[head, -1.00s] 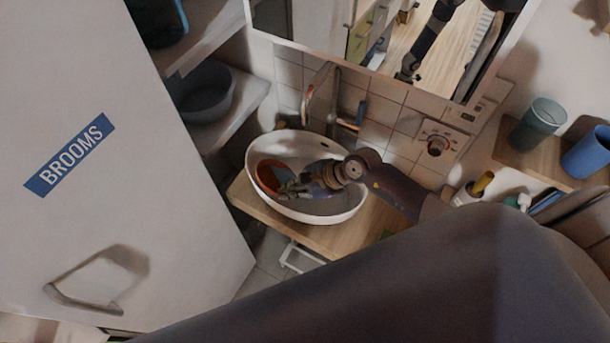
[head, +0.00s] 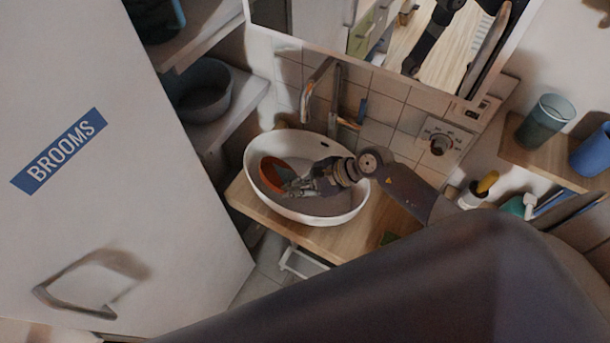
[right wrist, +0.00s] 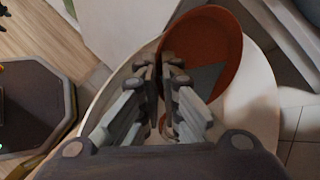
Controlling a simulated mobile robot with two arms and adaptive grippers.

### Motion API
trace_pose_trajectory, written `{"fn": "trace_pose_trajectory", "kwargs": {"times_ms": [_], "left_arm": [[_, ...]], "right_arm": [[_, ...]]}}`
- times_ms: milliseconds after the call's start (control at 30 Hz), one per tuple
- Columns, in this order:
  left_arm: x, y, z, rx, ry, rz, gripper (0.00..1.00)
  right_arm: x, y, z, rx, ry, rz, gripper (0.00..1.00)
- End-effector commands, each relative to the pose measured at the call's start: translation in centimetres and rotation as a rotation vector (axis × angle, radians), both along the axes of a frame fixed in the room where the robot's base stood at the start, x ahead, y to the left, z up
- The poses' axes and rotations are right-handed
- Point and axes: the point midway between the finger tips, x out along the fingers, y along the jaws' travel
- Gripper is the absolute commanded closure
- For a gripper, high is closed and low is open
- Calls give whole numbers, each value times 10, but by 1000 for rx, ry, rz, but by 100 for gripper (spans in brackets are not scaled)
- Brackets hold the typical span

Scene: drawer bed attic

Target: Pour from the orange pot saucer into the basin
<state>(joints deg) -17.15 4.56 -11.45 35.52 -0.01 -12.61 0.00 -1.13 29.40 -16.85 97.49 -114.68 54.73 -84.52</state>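The orange pot saucer (head: 271,171) is at the left part of the white basin (head: 345,212), tilted, within the basin's rim as the head view shows it. My right gripper (head: 290,187) reaches in from the right over the basin. In the right wrist view, its fingers (right wrist: 168,78) are close together at the near edge of the saucer (right wrist: 212,40), shut on its rim. A grey-blue patch shows inside the saucer; I cannot tell whether it is water or shadow. The basin's pale rim (right wrist: 105,98) curves around below it. My left gripper is out of view.
A faucet (head: 312,88) stands behind the basin, under a mirror. The wooden counter (head: 330,240) holds the basin. Cups (head: 545,120) stand on a shelf at the right. A white cabinet door (head: 110,200) marked BROOMS is at the left.

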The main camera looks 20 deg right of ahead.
Motion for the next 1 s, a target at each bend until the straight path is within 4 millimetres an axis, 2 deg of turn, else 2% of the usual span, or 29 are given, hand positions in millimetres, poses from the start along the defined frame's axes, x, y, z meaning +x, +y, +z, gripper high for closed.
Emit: {"fn": "trace_pose_trajectory", "kwargs": {"times_ms": [1000], "left_arm": [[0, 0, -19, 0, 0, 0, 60]], "right_arm": [[1, -9, 3, 111, 5, 0, 100]]}}
